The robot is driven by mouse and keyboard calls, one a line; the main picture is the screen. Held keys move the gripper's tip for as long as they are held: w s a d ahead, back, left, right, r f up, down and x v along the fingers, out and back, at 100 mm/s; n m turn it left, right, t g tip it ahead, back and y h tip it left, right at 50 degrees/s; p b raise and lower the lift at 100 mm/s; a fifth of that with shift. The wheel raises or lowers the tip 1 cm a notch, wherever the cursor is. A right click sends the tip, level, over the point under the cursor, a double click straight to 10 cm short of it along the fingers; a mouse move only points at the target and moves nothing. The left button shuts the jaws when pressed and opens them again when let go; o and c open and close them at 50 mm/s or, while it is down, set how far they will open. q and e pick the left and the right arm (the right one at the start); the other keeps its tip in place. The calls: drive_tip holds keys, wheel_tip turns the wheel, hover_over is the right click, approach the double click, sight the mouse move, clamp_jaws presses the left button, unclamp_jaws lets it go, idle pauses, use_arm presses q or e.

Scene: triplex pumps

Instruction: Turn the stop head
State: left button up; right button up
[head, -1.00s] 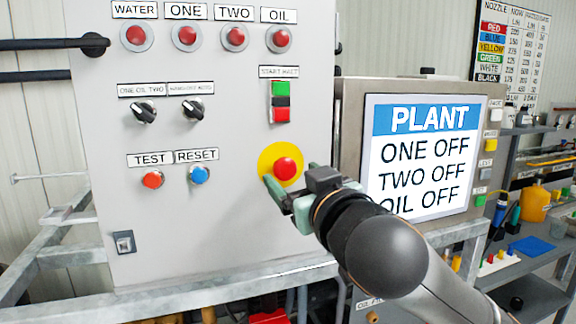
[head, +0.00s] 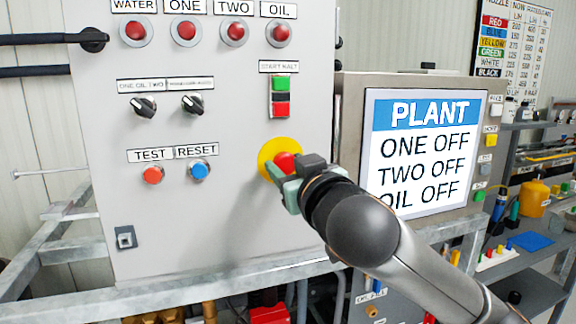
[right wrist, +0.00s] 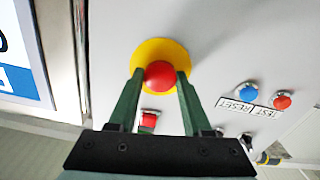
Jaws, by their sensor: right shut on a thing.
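The stop head is a red mushroom button (head: 286,162) on a yellow round plate (head: 266,152), low on the right side of the grey control panel. My right gripper (head: 281,173) is at the stop head, its green fingers pointing at the panel. In the right wrist view the red head (right wrist: 159,75) sits between the two fingertips (right wrist: 159,78), one on each side, in front of the yellow plate (right wrist: 160,47). The gripper is shut on the stop head. In the head view the gripper hides part of the head's lower right. My left gripper is not in view.
Above the stop head are a green and red start/halt switch (head: 281,96) and a row of red lamps (head: 234,33). An orange test button (head: 152,175) and blue reset button (head: 199,171) sit left. A screen (head: 424,150) reading PLANT, ONE OFF, TWO OFF, OIL OFF stands right.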

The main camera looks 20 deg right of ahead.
clamp_jaws()
drive_tip(key=shift+a+f+m, duration=0.1)
drive_tip(key=shift+m, duration=2.6)
drive_tip(key=o, duration=0.7)
unclamp_jaws()
drive_tip(key=shift+c, duration=0.2)
drive_tip(key=shift+s, duration=0.1)
